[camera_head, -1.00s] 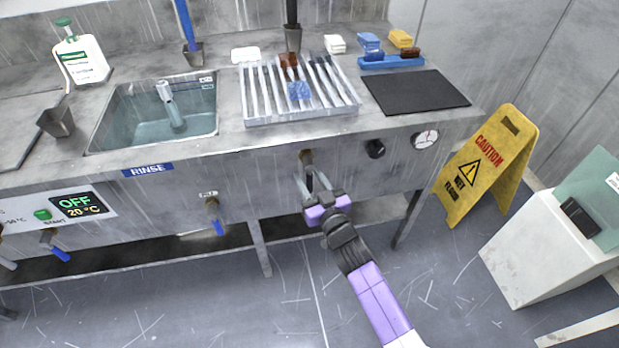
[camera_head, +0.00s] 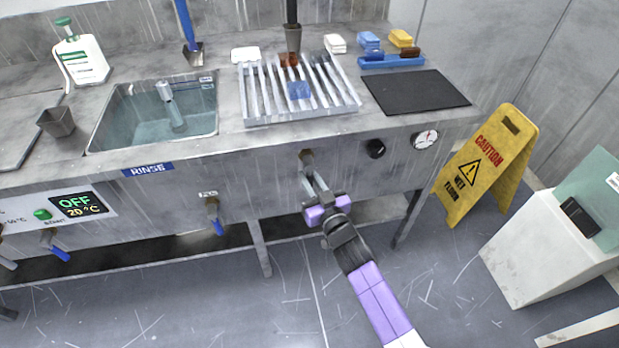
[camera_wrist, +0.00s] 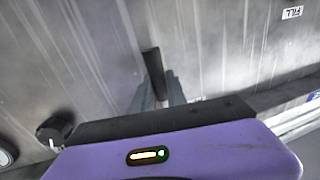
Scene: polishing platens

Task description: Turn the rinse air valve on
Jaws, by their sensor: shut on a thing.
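The air valve shows as a brass fitting (camera_head: 306,155) on the front panel, below the rack, in the head view. Its black lever (camera_wrist: 153,72) is seen in the wrist view, between my two grey fingers. My gripper (camera_head: 311,174) reaches up to the valve from below and is shut on the lever. In the head view, my fingers hide most of the lever. The rest of the valve behind the lever cannot be made out in the wrist view.
A black knob (camera_head: 375,148) and a round gauge (camera_head: 425,139) sit right of the valve. A FILL valve with a blue lever (camera_head: 217,226) hangs to the left. A table leg (camera_head: 260,250) stands below. A yellow caution sign (camera_head: 487,165) stands at right.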

